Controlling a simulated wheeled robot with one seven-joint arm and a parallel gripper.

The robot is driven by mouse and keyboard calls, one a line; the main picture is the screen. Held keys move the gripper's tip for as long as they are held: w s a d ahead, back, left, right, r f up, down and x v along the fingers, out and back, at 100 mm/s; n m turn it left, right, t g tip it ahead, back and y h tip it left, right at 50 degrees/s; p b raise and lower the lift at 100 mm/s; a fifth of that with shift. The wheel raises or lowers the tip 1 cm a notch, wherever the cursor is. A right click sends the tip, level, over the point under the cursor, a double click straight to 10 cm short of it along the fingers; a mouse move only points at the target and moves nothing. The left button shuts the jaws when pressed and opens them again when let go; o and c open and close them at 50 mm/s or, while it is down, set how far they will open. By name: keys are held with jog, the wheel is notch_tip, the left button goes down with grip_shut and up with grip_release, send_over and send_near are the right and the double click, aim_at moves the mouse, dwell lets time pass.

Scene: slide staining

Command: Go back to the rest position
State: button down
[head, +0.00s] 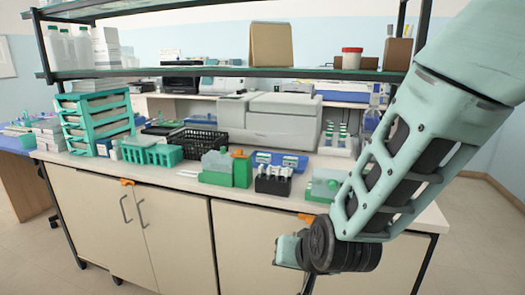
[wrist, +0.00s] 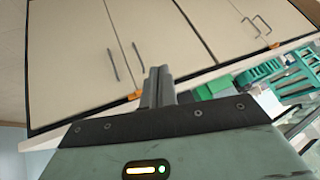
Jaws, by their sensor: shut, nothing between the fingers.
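My gripper (wrist: 160,72) is shut and empty in the wrist view, its two grey fingers together. Behind it in that view are the cream cabinet doors (wrist: 70,60) and the bench edge. In the head view my arm comes in from the upper right and bends down in front of the bench's right part. The fingertips cannot be made out there. No staining object is in contact with the gripper in the wrist view.
The white bench top (head: 185,176) holds green racks (head: 165,155), a black basket (head: 200,143), a dark vial rack (head: 273,181) and a large grey machine (head: 270,120). A shelf (head: 210,72) runs above. Open floor (head: 480,240) lies to the right.

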jog(key=s+d+r+n+g, duration=0.2)
jog(key=s+r+n, duration=0.1)
jog(key=s, duration=0.4)
jog(key=s+d+r+n+g+h+p, duration=0.1)
jog(key=s+d+r+n+g, duration=0.1)
jog(key=s, duration=0.5)
jog(key=s+d+r+n+g+h+p, duration=0.1)
jog(key=s+d+r+n+g, duration=0.2)
jog(key=s, duration=0.4)
jog(key=shift+d+r+n, duration=0.3)
jog(key=shift+d+r, duration=0.05)
